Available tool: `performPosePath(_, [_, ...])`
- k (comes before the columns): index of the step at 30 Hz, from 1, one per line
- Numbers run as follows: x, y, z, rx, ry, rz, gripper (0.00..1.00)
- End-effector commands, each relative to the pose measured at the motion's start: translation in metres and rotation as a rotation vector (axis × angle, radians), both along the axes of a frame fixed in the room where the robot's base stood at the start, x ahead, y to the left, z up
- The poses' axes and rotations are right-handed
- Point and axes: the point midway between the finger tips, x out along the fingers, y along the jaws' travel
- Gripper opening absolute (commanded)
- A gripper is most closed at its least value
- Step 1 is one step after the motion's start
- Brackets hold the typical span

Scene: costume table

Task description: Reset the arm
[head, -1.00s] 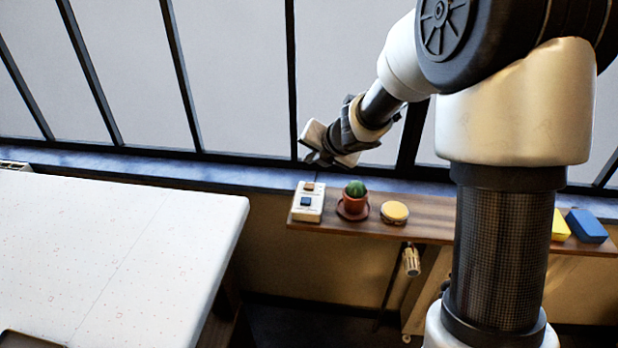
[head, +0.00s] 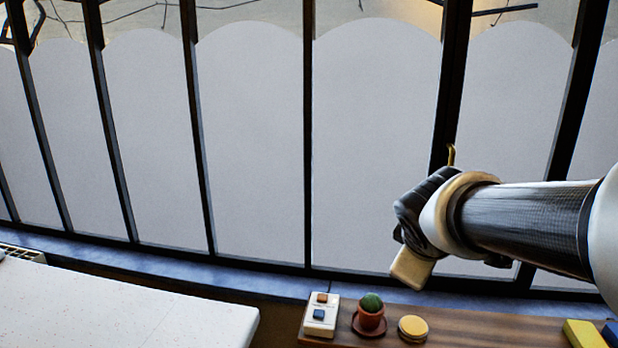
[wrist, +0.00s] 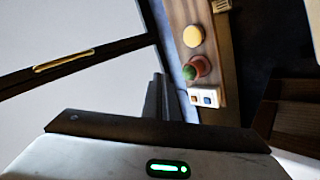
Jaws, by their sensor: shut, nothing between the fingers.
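My gripper (head: 411,268) is raised in front of the window, above and behind the wooden shelf in the head view, at the end of my arm coming from the right. Its fingers are hard to see there. In the wrist view my gripper's dark fingers (wrist: 157,88) are together with nothing between them. The gripper touches none of the objects on the shelf.
The shelf (head: 470,328) holds a white two-button box (head: 320,316), a potted cactus (head: 370,312), a round yellow-topped tin (head: 412,328) and a yellow block (head: 583,334). A white table (head: 130,310) stands left. Dark-framed windows (head: 375,140) rise behind.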

Motion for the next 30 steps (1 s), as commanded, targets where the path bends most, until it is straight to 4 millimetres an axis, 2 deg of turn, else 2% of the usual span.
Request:
performPosePath(1, [-0.026, 0.0, 0.002, 0.096, -0.004, -0.101, 0.0])
performPosePath(6, [-0.095, 0.013, -0.009, 0.395, 0.032, -0.381, 0.0])
performPosePath(14, [-0.174, 0.055, -0.024, 0.763, 0.128, -0.664, 0.0])
performPosePath(15, [-0.17, 0.053, -0.003, 0.75, 0.128, -0.658, 0.0])
performPosePath(20, [-0.169, 0.052, 0.031, 0.745, 0.127, -0.654, 0.0])
performPosePath(30, [-0.169, 0.052, 0.113, 0.741, 0.125, -0.651, 0.0])
